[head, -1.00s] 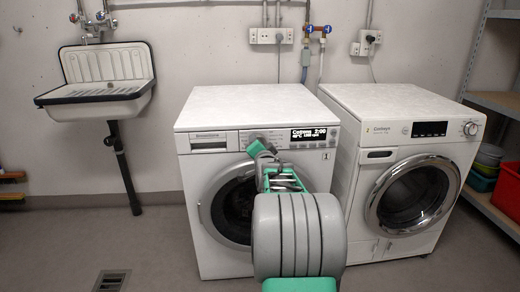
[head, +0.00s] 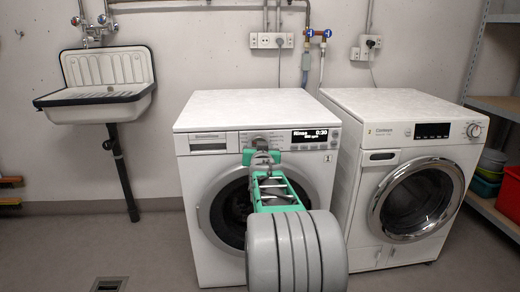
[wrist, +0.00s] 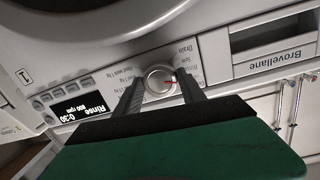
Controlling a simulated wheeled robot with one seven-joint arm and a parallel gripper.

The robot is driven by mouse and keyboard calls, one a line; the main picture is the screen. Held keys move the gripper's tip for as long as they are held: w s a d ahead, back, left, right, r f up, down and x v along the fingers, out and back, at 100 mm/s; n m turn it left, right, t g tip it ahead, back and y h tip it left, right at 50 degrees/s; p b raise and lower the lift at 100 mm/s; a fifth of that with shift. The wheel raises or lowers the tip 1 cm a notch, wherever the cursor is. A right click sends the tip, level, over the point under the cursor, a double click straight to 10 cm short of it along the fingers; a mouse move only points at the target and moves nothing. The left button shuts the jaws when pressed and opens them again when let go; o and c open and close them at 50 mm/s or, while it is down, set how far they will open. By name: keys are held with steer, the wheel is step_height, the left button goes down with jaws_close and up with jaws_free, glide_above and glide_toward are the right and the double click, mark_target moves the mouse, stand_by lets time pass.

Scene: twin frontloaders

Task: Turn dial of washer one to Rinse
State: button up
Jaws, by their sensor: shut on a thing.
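Washer one (head: 205,165) is the white front-loader on the left in the head view, with a small "1" on its panel. Its display (head: 315,136) reads "Rinse 0:30", and the wrist view shows the same reading on the display (wrist: 77,110). In the head view my gripper (head: 261,148) hides the dial.
A second white washer (head: 395,110) stands close on the right, with its own knob and dark display. A sink (head: 108,75) hangs on the wall at left. Shelves (head: 495,103) stand at far right. The floor (head: 60,255) at left is clear around a drain.

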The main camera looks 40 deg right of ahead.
steer(key=shift+s+f, duration=0.1)
steer(key=shift+f, duration=0.2)
steer(key=o, duration=1)
steer(key=shift+d, duration=0.1)
steer(key=o, duration=0.4)
steer(key=shift+r, duration=0.2)
steer(key=shift+c, duration=0.2)
steer(key=p+v, duration=0.2)
steer(key=v, duration=0.5)
steer(key=shift+s+a, duration=0.25)
steer(key=shift+a, duration=0.1)
steer(key=shift+r, duration=0.1)
